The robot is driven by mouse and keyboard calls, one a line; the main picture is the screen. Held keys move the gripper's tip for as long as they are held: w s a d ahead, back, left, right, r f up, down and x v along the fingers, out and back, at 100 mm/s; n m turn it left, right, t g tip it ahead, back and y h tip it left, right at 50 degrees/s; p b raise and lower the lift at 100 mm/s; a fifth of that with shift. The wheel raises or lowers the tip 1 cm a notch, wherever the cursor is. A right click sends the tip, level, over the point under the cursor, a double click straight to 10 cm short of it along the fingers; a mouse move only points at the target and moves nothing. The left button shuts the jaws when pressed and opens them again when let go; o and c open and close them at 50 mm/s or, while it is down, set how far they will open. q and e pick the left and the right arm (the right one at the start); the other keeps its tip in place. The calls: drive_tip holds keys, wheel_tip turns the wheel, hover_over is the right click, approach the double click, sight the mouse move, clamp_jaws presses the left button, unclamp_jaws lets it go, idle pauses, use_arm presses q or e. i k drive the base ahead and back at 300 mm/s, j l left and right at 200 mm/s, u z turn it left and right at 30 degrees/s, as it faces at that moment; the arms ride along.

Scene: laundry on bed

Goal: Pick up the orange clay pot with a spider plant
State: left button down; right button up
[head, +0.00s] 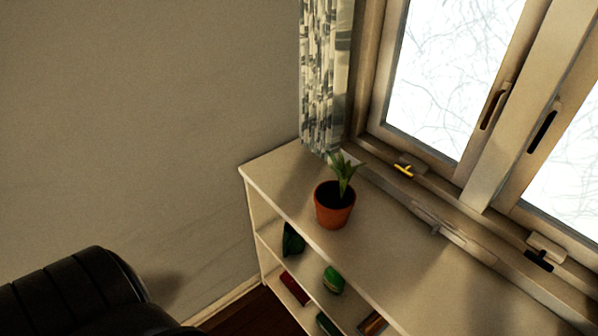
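The orange clay pot (334,211) stands upright on top of a cream shelf unit, close to its front edge and below the window. A green spiky plant (343,174) grows out of it, with dark soil inside the rim. Neither of my grippers shows in the head view.
The shelf unit (392,262) has a clear top around the pot and several small items on its lower shelves. A patterned curtain (325,75) hangs behind the pot. Window handles jut out at right. A black padded seat (75,300) is at lower left.

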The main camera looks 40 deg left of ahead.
sight(335, 201)
drive_tip(key=u, duration=0.9)
